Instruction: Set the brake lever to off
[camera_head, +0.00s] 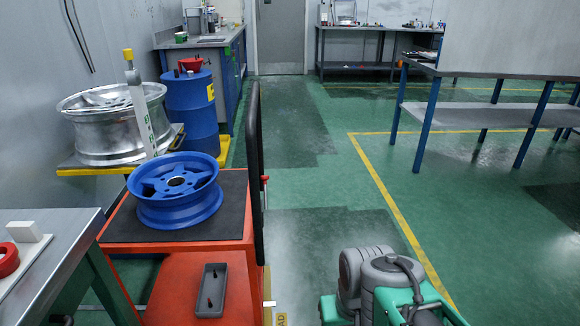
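I cannot make out for certain which part is the brake lever, or how it is set. A small red handle (265,180) sticks out at the right side of the orange cart (236,244), by the black push bar. A small pale metal tab (269,304) shows lower on the cart's right side, near a yellow label. A white upright post (140,112) with a yellow top stands in front of the silver wheel (113,122). My gripper is not in view; only grey and green parts of my arm show at the bottom right.
A blue wheel (175,189) lies on the cart's black mat (122,224). A grey tray (211,290) sits lower on the cart. A metal bench (60,232) is at the left and a blue drum (192,105) behind. Green floor (320,215) right of the cart is open.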

